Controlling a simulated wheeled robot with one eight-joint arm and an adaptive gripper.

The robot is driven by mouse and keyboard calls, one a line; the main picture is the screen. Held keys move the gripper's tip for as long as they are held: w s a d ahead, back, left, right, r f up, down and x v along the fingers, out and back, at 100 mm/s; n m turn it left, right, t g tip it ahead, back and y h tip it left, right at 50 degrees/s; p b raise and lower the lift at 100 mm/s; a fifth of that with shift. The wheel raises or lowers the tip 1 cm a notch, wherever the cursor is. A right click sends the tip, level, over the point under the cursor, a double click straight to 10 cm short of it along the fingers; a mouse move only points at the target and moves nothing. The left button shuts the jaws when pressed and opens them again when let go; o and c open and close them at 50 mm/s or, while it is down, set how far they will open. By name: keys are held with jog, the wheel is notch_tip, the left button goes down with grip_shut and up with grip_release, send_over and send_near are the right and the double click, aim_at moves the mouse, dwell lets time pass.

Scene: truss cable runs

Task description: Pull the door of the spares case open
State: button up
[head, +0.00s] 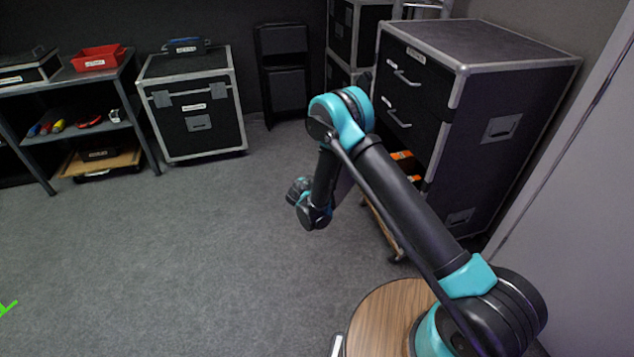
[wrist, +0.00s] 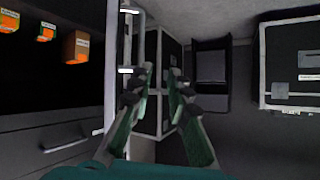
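The spares case seems to be the tall black case with grey metal edging (head: 500,45) at the right, with two handled drawers above an open compartment. Its door stands ajar, seen nearly edge-on in the wrist view as a pale strip (wrist: 112,60); a silver bar handle (wrist: 130,42) is on its outer side. Orange-labelled boxes (wrist: 75,47) stand inside. My gripper (wrist: 158,78) is open and empty. The handle lies near its left fingertip, apparently not gripped.
The wrist view is upside down, with a drawer handle (wrist: 70,138) at lower left. A latched case (head: 195,115) and a shelf (head: 85,128) with a red bin (head: 98,57) stand at the left. Folded chairs (head: 284,75) lean at the back wall. The middle carpet is clear.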

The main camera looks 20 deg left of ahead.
jog(key=s+a+r, duration=0.2)
jog(key=s+r, duration=0.1)
jog(key=s, duration=0.4)
jog(key=shift+a, duration=0.4)
dwell(0.3)
jog(key=shift+w, duration=0.1)
jog(key=shift+c, duration=1)
jog(key=w+d+m+g, duration=0.1)
jog(key=d, duration=0.2)
jog(key=w+d+f+m+g, duration=0.1)
jog(key=w+d+m, duration=0.1)
jog(key=w+d+f+m+g, duration=0.1)
jog(key=d+m, duration=0.1)
jog(key=d, duration=0.1)
jog(key=shift+w+d+g+h, duration=0.3)
jog(key=shift+d+g, duration=0.05)
jog(key=shift+g, duration=0.05)
grip_shut()
jog(key=w+d+r+m+g+y, duration=0.2)
jog(key=d+r+m+g+y, duration=0.15)
jog(key=d+r+m, duration=0.35)
jog(key=w+d+r+m+g+y, duration=0.2)
jog(key=w+d+r+m+y, duration=0.1)
jog(key=d+r+m+y, duration=0.35)
jog(key=w+a+f+h, duration=0.1)
jog(key=w+a+f, duration=0.1)
jog(key=a+f, duration=0.5)
jog(key=shift+w+a+f+m, duration=0.2)
jog(key=shift+a+f+m, duration=0.2)
jog(key=shift+a, duration=0.5)
